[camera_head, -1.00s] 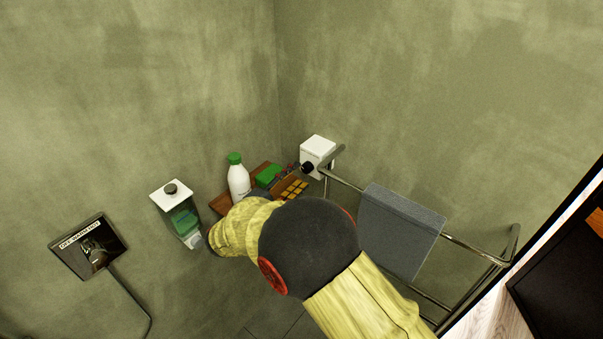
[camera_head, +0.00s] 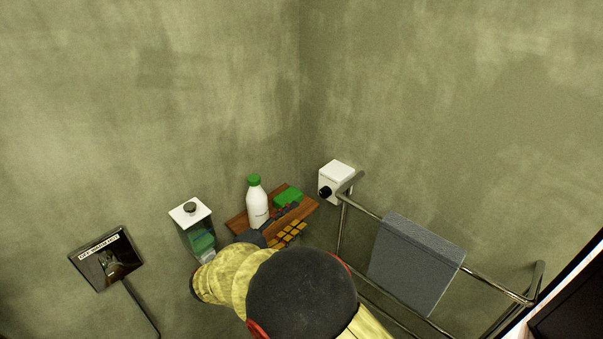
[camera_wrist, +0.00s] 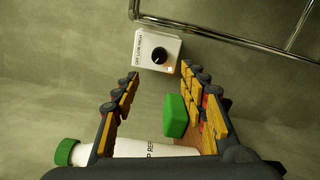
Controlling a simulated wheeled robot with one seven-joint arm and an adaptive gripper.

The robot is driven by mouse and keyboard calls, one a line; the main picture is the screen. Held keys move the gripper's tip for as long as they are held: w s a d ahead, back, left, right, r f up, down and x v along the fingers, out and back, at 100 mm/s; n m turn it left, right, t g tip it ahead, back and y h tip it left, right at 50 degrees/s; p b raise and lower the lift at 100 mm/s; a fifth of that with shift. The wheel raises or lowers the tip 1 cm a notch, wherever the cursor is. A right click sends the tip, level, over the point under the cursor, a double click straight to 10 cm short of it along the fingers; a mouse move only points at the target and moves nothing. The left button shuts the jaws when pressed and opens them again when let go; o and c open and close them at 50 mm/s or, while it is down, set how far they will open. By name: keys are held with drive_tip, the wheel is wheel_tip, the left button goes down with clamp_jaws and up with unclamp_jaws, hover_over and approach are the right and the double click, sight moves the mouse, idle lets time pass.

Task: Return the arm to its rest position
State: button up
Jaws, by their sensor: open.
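My arm in its yellow sleeve reaches up from the bottom of the head view. My gripper (camera_head: 284,224) is at the front edge of a small wooden corner shelf (camera_head: 303,209). In the wrist view my gripper (camera_wrist: 160,78) has its two yellow-padded fingers spread wide apart. Nothing is clamped between them. A green block (camera_wrist: 175,116) shows beyond the fingers, near the right one, and a white bottle with a green cap (camera_wrist: 140,148) lies across the bottom of that view. In the head view the bottle (camera_head: 257,205) stands upright on the shelf beside the green block (camera_head: 288,197).
A white dial box (camera_head: 336,181) is on the wall right of the shelf. A metal rail (camera_head: 500,287) with a grey towel (camera_head: 416,264) runs further right. A white-topped dispenser (camera_head: 192,226) and a dark sign panel (camera_head: 106,261) are on the left. The upper walls are clear.

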drive_tip(key=s+d+f+n+g, duration=0.2)
drive_tip(key=s+d+f+g, duration=0.25)
drive_tip(key=f, duration=0.45)
drive_tip(key=s+d+m+g+y, duration=0.3)
drive_tip(key=s+d+g, duration=0.35)
drive_tip(key=s, duration=0.35)
drive_tip(key=s+d+r+m+g+y, duration=0.2)
drive_tip(key=s+d+r+m+y, duration=0.45)
drive_tip(key=s, duration=0.45)
drive_tip(key=s+d+r+m+t, duration=0.1)
drive_tip(key=d+r+m+t, duration=0.1)
drive_tip(key=d+r, duration=0.2)
drive_tip(key=s+d+r+m+t+y, duration=0.1)
drive_tip(key=s+d+r+m+t, duration=0.1)
drive_tip(key=d+r, duration=0.3)
wheel_tip(320, 180, up, 2)
drive_tip(key=shift+s+r+m, duration=0.1)
drive_tip(key=shift+s+m, duration=0.2)
drive_tip(key=shift+m, duration=0.55)
